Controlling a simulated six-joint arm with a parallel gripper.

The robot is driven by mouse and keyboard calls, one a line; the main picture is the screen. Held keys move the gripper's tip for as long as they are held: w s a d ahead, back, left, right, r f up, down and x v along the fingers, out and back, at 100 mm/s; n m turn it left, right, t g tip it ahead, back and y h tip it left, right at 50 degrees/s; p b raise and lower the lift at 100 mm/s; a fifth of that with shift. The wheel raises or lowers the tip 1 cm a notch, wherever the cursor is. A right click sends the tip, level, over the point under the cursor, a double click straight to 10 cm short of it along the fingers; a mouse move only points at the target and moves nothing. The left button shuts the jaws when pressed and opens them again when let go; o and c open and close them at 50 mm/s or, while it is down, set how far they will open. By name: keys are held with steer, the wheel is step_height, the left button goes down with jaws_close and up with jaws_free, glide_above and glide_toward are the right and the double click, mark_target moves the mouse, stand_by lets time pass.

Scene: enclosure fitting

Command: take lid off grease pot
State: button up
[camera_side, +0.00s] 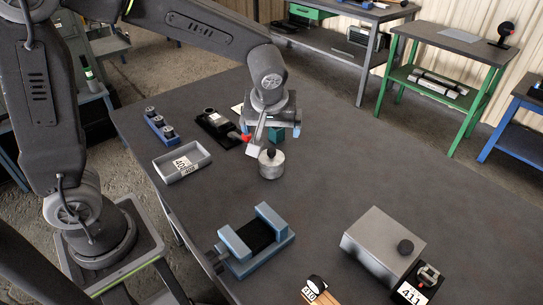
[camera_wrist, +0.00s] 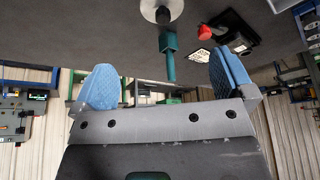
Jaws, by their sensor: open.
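The grease pot (camera_side: 271,170), a short silvery cylinder, stands upright on the grey bench. Its lid, with a small dark knob (camera_side: 270,153), sits on top. In the wrist view the pot (camera_wrist: 161,7) is cut off by the top edge, with the dark knob showing. My gripper (camera_side: 268,138) is above and just behind the pot in the side view, apart from it as far as I can tell. In the wrist view my gripper (camera_wrist: 162,85) has its two blue-padded fingers wide apart with nothing between them.
A teal block (camera_wrist: 168,60) stands close by the pot. A black device with a red knob (camera_side: 246,138) is to the left. A grey tray (camera_side: 182,161), a blue vise (camera_side: 232,243) and a grey enclosure (camera_side: 375,245) surround it. The bench right of the pot is clear.

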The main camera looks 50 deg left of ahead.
mark_target(272, 150)
steer(key=x, duration=0.7)
steer(key=shift+a+f, duration=0.1)
steer(key=shift+f, duration=0.1)
steer(key=x, duration=0.5)
steer(key=shift+a, duration=0.25)
steer(key=shift+r, duration=0.1)
steer(key=c, duration=1)
